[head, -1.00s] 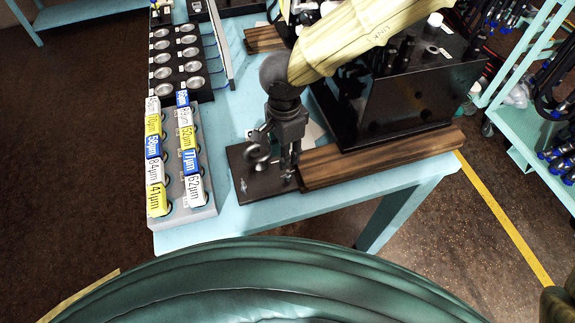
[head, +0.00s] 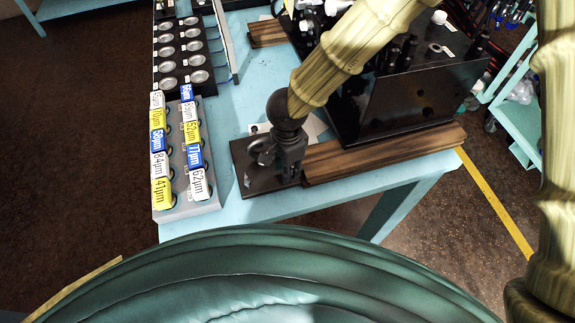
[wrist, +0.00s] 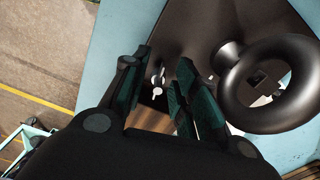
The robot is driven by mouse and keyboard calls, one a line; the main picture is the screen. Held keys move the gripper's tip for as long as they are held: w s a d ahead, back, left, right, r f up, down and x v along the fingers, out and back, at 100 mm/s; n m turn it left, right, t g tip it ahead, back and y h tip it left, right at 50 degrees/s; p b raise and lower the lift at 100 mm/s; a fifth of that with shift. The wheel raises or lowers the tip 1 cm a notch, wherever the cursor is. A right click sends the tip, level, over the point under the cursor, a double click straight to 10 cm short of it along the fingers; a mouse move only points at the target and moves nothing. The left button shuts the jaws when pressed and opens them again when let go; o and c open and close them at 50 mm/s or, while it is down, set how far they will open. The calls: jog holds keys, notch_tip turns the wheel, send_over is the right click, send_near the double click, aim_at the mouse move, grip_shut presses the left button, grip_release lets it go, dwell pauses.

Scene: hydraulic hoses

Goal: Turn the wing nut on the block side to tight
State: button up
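My gripper (head: 289,178) points down over the dark base plate (head: 262,186) at the table's front corner. In the wrist view its fingers (wrist: 158,98) stand apart. A small pale metal piece (wrist: 157,82) shows in the gap between them; it may be the wing nut, but it is too small to be sure. I cannot tell whether a finger touches it. A large dark metal ring (wrist: 268,82) stands just right of the fingers, and it also shows in the head view (head: 261,150). My gripper hides part of the plate.
A wooden board (head: 385,152) and a large black box (head: 410,105) are right of the plate. A rack of labelled vials (head: 180,160) stands at left, with a black tray of round cups (head: 183,55) behind. A teal cart (head: 518,125) is at right.

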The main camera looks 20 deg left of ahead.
jog(key=shift+c, duration=0.2)
grip_shut()
jog(key=shift+m, duration=0.4)
jog(key=m, duration=0.2)
jog(key=m+p, duration=0.1)
jog(key=shift+w+a+r+m, duration=0.1)
jog(key=shift+w+m, duration=0.05)
jog(key=shift+m, duration=0.25)
jog(key=shift+w+m+p, duration=0.2)
jog(key=shift+m+p, duration=0.3)
jog(key=shift+m, duration=1.8)
jog(key=shift+o, duration=0.2)
grip_release()
